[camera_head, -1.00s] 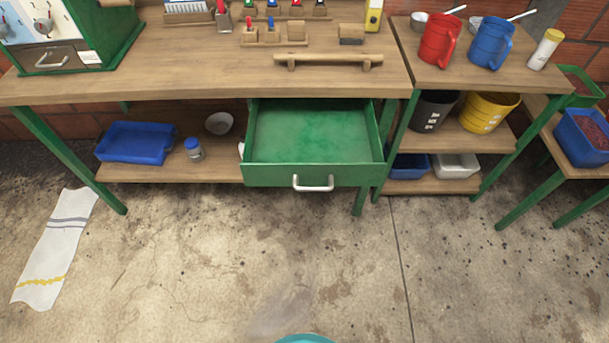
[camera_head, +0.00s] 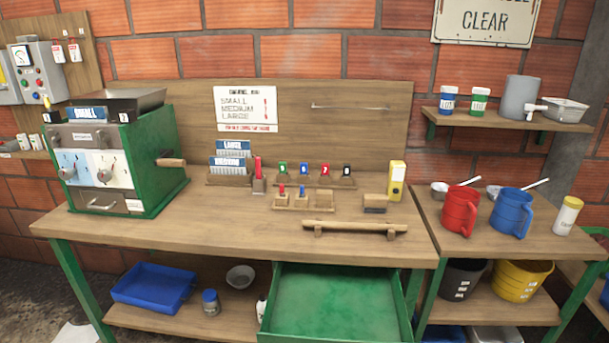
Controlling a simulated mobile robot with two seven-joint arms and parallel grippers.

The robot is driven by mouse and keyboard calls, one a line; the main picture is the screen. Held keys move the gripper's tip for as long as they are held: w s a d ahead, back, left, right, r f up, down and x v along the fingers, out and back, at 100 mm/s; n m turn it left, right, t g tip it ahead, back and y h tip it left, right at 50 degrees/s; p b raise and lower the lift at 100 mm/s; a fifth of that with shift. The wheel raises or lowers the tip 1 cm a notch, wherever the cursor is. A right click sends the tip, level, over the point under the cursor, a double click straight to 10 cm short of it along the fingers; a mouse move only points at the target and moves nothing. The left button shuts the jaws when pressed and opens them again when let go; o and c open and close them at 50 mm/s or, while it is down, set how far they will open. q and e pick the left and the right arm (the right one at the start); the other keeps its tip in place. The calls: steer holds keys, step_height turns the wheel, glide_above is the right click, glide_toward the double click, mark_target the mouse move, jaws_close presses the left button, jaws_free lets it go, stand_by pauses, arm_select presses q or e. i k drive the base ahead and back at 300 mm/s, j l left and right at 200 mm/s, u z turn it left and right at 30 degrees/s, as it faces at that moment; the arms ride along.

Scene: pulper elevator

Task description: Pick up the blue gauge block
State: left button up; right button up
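A wooden rack (camera_head: 315,183) stands on the workbench, holding upright coloured pieces: green (camera_head: 282,168), blue (camera_head: 304,169), red (camera_head: 325,169) and black (camera_head: 347,170). In front of it a smaller wooden holder (camera_head: 292,204) has a small red piece (camera_head: 281,189) and a small blue piece (camera_head: 302,191). I cannot tell which of the two blue pieces is the blue gauge block. Neither of my grippers is in view.
The green drawer (camera_head: 335,300) under the workbench (camera_head: 200,235) is pulled open and looks empty. A wooden bar (camera_head: 355,228) lies near the front edge. A green machine (camera_head: 120,160) stands left; red (camera_head: 460,210) and blue (camera_head: 511,212) jugs stand right. The bench's front left is clear.

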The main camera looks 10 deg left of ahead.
mark_target(303, 165)
steer(key=z, duration=0.25)
steer(key=i+j+z, duration=0.15)
steer(key=z, duration=0.25)
steer(key=j+z, duration=0.4)
steer(key=i+j+z, duration=0.1)
steer(key=j+z, duration=0.55)
steer(key=z, duration=0.2)
